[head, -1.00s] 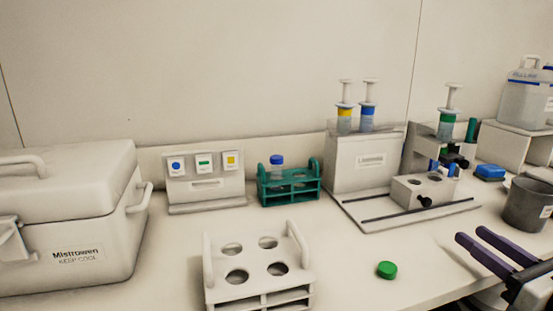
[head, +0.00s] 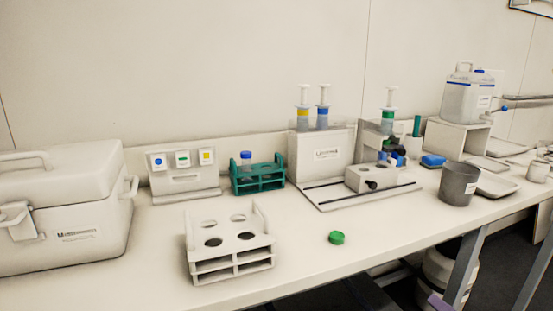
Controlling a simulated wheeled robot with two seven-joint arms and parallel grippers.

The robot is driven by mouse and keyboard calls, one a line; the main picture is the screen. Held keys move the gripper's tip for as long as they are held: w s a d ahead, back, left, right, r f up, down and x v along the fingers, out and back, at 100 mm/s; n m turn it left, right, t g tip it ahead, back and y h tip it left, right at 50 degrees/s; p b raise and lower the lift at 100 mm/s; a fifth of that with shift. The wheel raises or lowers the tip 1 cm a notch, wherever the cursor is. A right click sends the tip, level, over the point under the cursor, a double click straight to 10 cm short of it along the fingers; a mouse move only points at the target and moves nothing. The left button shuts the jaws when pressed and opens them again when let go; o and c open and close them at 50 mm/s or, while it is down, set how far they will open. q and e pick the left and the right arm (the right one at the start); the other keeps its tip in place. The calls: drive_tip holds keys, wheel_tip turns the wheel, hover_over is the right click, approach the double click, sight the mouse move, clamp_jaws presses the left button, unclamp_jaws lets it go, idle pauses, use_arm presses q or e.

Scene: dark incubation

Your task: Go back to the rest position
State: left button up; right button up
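My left gripper is not in view. A green cap (head: 336,238) lies alone on the bench, apart from the gripper. A white rack (head: 230,262) with empty holes stands at the front. A teal rack (head: 258,182) behind it holds a blue-capped tube (head: 246,157).
A white cool box (head: 62,215) fills the left of the bench (head: 300,270). A white stand with syringes (head: 322,155), a grey beaker (head: 458,184) and a jug on a shelf (head: 466,100) stand right. The front bench edge is mostly clear.

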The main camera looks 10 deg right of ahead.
drive_tip(key=s+a+f+m+g, duration=0.2)
drive_tip(key=s+a+f+m, duration=0.3)
drive_tip(key=f+m, duration=0.3)
drive_tip(key=s+a+f+m+g+y, duration=0.1)
drive_tip(key=s+a+f+m, duration=0.2)
drive_tip(key=a, duration=0.5)
drive_tip(key=s+a+f+m+g+y+p, duration=0.1)
drive_tip(key=s+a+f+m+g, duration=0.1)
drive_tip(key=s+a+f+m, duration=0.2)
drive_tip(key=s+a+f+m+g+y+p, duration=0.1)
drive_tip(key=s+a+f+m+g, duration=0.1)
drive_tip(key=a+m, duration=0.4)
drive_tip(key=s+a+f, duration=0.1)
drive_tip(key=a+f, duration=0.1)
drive_tip(key=a, duration=0.3)
drive_tip(key=shift+s+a+f+m, duration=0.25)
drive_tip(key=shift+s+a+m, duration=0.05)
drive_tip(key=shift+a, duration=0.05)
